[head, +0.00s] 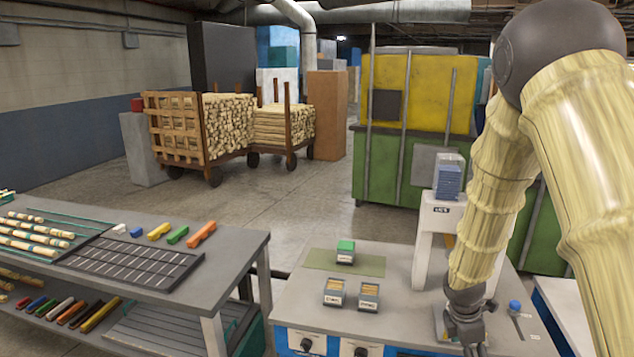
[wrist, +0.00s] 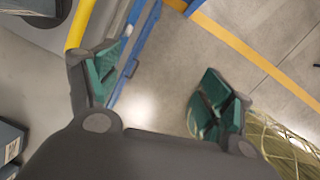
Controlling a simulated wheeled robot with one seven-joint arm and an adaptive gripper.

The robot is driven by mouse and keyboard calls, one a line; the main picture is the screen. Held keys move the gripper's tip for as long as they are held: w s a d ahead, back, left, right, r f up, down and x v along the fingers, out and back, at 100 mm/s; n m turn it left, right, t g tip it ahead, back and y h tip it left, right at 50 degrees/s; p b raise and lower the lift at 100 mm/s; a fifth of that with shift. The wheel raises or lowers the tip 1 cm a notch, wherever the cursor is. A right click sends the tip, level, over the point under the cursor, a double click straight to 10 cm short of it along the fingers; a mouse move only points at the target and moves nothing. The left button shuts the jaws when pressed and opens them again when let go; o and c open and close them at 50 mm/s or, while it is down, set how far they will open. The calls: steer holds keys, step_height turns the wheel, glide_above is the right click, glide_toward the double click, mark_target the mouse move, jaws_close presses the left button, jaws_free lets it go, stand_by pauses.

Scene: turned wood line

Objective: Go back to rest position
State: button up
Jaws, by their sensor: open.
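My gripper (head: 470,338) hangs low at the bottom right of the head view, at the end of my arm, over the front of the grey machine bench (head: 390,262). In the wrist view my gripper (wrist: 160,92) has its two green-padded fingers wide apart. Nothing is between them. The concrete floor shows below the fingers, along with a blue frame edge and a yellow floor line.
Two labelled boxes (head: 350,292) and a green-topped box (head: 345,252) stand on the bench. A white stand with a blue block (head: 447,182) is close to my arm. A grey table (head: 235,262) with a slotted tray is at left. The floor beyond is open.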

steer(key=s+a+f+m+y, duration=0.2)
steer(key=s+a+f+m, duration=0.35)
steer(key=f, duration=0.55)
steer(key=s+a+f+m, duration=0.2)
steer(key=s+f+m, duration=0.2)
steer(key=s, duration=0.5)
steer(key=s+a+f+m+y, duration=0.1)
steer(key=s+a+f+m, duration=0.2)
steer(key=s+f, duration=0.3)
steer(key=s+a+f+m, duration=0.3)
steer(key=s+f+m, duration=0.2)
steer(key=s, duration=0.9)
steer(key=shift+a+f+g, duration=0.15)
steer(key=shift+f+g, duration=0.15)
steer(key=shift+s, duration=0.1)
